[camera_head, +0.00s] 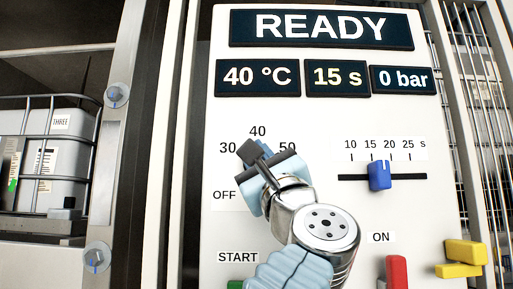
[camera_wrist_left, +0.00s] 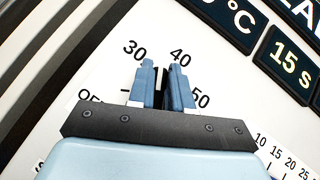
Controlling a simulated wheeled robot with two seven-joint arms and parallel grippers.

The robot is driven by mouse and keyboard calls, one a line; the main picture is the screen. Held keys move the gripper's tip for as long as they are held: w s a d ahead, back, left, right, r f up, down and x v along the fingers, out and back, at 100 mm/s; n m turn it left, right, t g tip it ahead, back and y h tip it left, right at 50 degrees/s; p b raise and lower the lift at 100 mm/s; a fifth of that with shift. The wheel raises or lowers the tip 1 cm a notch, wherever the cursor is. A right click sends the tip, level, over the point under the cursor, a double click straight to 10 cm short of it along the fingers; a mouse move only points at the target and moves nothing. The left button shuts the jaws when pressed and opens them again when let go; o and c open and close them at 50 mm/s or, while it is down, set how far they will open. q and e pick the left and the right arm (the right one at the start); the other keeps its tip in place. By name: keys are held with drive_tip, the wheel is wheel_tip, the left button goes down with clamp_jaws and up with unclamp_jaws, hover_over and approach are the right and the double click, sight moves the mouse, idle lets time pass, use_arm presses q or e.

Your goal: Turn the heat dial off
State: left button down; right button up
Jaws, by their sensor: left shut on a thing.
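The heat dial (camera_wrist_left: 163,82) is a dark knob on the white panel, ringed by the marks OFF, 30, 40 and 50. My left gripper (camera_wrist_left: 162,84) is shut on it, with a pale blue finger on each side. In the head view my left gripper (camera_head: 258,156) covers most of the dial, so its pointer is hard to read. The temperature display (camera_head: 258,77) reads 40 °C. My right gripper is not in view.
Right of the dial is a slider with a blue knob (camera_head: 380,175). Below it are a red switch (camera_head: 397,271) marked ON and a yellow handle (camera_head: 462,258). A START label (camera_head: 238,257) is at lower left. The top display (camera_head: 321,28) reads READY.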

use_arm(q)
drive_tip(key=shift+n+g+y+p, duration=0.45)
drive_tip(key=shift+n+g+y, duration=0.35)
drive_tip(key=shift+n, duration=0.4)
drive_tip(key=c, duration=1)
unclamp_jaws()
drive_tip(key=shift+c, duration=0.2)
drive_tip(key=shift+f, duration=0.1)
drive_tip(key=b+v, duration=0.6)
drive_tip(key=v, duration=0.7)
drive_tip(key=shift+s+d, duration=0.15)
drive_tip(key=shift+s, duration=0.2)
